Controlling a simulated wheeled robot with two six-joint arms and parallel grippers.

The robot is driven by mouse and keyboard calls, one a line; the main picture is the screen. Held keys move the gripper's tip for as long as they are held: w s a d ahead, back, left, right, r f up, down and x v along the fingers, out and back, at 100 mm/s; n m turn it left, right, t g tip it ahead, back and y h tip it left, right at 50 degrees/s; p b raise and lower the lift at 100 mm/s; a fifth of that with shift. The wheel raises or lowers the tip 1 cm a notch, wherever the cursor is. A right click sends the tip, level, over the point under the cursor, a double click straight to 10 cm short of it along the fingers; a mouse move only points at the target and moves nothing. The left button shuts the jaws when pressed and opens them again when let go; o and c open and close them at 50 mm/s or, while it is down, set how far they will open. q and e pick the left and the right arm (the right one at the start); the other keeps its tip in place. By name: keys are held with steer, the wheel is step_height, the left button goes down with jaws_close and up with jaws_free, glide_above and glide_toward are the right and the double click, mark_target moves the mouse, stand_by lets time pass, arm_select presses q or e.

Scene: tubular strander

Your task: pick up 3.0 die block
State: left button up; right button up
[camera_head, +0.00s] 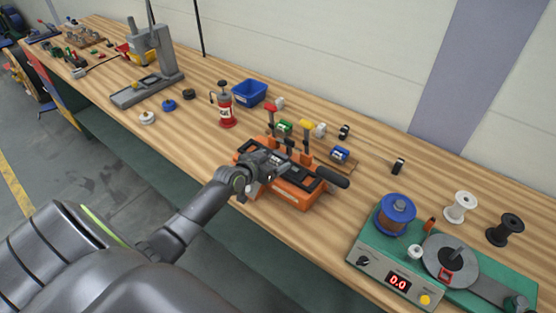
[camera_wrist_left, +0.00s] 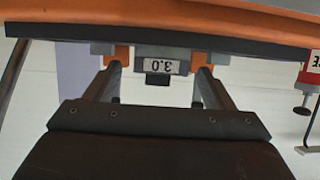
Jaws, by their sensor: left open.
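The 3.0 die block (camera_wrist_left: 162,67) shows upside down in the left wrist view as a small grey block with a "3.0" label and a dark stub. My left gripper (camera_wrist_left: 158,75) is open, with one finger on either side of the block and a gap on both sides. In the head view my left gripper (camera_head: 270,164) is over the orange bench tool (camera_head: 288,193), and I cannot make out the block there. My right gripper is not in view.
On the wooden bench, small coloured pieces and a red bottle jack (camera_head: 226,108) stand behind the orange tool. A blue bin (camera_head: 249,92) is farther back. A green winding unit (camera_head: 380,274) with spools is at the right.

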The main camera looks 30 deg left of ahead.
arm_select(q)
steer(key=shift+x, duration=1.45)
steer(key=shift+c, duration=0.2)
steer(key=c, duration=1.4)
steer(key=shift+r, duration=0.1)
